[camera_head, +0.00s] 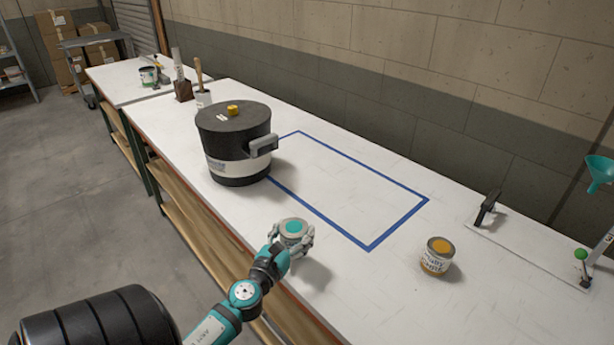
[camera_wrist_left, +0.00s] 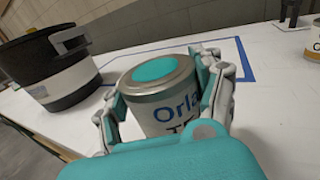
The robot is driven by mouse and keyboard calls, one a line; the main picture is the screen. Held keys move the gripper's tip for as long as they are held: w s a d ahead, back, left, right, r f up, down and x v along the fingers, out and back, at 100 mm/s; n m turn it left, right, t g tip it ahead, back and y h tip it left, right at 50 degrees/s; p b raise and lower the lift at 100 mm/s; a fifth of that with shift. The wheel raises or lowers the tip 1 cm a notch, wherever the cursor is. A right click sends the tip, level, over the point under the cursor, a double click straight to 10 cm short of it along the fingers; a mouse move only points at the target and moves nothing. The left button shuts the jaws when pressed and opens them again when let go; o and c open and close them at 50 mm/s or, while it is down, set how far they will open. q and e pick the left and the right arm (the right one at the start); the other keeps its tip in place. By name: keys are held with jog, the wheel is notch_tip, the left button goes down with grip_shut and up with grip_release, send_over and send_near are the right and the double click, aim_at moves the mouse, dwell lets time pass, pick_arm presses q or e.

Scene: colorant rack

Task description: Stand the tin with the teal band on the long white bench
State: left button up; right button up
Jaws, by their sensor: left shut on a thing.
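The tin with the teal lid disc (camera_head: 293,228) is in my left gripper (camera_head: 294,238), over the front part of the long white bench (camera_head: 350,288). In the left wrist view the tin (camera_wrist_left: 160,92) is silver with lettering on its side, and the fingers of the left gripper (camera_wrist_left: 170,98) close around it from both sides. The tin looks roughly upright. I cannot tell whether its base touches the bench, as the gripper hides it. My right gripper is not in view.
A large black pot-like container (camera_head: 238,143) stands left of the tin. A blue tape rectangle (camera_head: 368,247) lies behind it. An orange-topped tin (camera_head: 437,256) stands at the right, near a white board (camera_head: 522,258). The bench between the two tins is clear.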

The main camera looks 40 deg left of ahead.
pick_arm(q)
jog(key=w+d+f, duration=0.1)
jog(key=w+d, duration=0.1)
jog(key=w, duration=0.2)
jog(key=w+d+f+b, duration=0.1)
jog(key=w+d+f, duration=0.1)
jog(key=w, duration=0.3)
jog(key=w+d+f+b, duration=0.1)
jog(key=w+d, duration=0.3)
jog(key=shift+w+d+f, duration=0.15)
jog(key=shift+w+f, duration=0.15)
jog(key=shift+f, duration=0.2)
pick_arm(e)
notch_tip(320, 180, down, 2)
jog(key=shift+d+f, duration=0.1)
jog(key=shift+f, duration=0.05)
pick_arm(q)
jog(key=o, duration=1.3)
jog(key=shift+f, duration=0.1)
